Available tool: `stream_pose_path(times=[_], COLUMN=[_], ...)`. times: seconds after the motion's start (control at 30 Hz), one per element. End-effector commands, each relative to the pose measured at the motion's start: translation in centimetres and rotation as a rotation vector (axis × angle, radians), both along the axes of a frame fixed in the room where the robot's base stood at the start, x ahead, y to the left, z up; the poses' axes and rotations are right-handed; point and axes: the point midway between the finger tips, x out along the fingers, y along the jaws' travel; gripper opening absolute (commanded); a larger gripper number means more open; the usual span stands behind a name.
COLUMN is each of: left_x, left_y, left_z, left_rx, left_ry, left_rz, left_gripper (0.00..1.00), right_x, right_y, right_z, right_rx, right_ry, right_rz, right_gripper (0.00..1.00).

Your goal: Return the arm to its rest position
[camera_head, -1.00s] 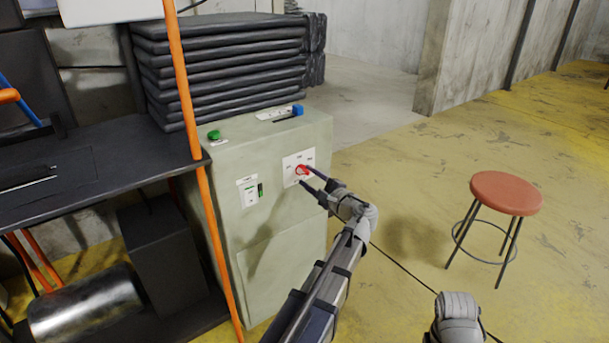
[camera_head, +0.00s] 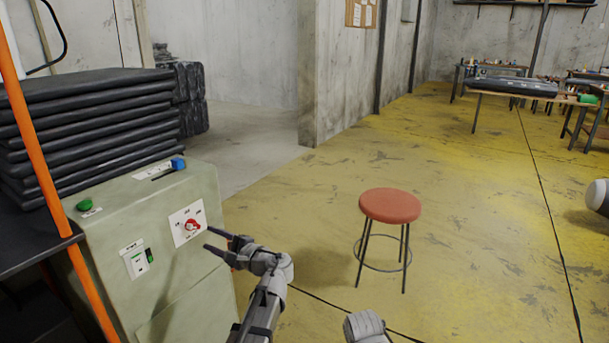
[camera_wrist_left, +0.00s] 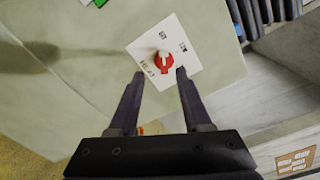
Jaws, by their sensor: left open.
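My left gripper (camera_head: 207,239) is open and empty, just to the right of the red rotary knob (camera_head: 192,225) on a pale green cabinet (camera_head: 188,303). A small gap shows between the fingertips and the knob. In the left wrist view, the two dark fingers (camera_wrist_left: 160,73) stand apart, with the red knob (camera_wrist_left: 167,64) on its white label plate beyond and between their tips. A grey rounded part of my own arm (camera_head: 366,328) shows at the bottom edge. My right gripper is not visible.
A red-topped stool (camera_head: 390,206) stands on the yellow floor right of my left arm. Stacked black folded sheets (camera_head: 90,125) and an orange post (camera_head: 40,150) are at left. A concrete pillar (camera_head: 335,85) rises behind. Tables (camera_head: 515,88) are far right. Floor beyond the stool is open.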

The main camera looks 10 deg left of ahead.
Motion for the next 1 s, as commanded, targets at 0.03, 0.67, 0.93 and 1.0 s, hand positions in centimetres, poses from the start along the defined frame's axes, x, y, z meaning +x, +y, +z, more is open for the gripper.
stream_pose_path(times=[0.03,0.67,0.93,1.0], left_x=[-0.6,-17.8,-22.6,-22.6], left_y=[-0.6,-23.9,-29.7,-29.7], left_z=[-0.8,-20.2,-18.7,-17.4], left_rx=[-0.043,-1.244,-1.434,-1.433], left_ry=[-0.01,0.072,0.185,0.184], left_rz=[0.001,0.332,0.451,0.45], left_gripper=[0.49,0.49,0.49,0.49], right_x=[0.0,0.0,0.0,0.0], right_y=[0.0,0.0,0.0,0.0], right_z=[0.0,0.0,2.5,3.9], right_rx=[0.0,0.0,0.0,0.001], right_ry=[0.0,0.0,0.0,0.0], right_rz=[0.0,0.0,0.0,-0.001], right_gripper=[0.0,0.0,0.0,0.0])
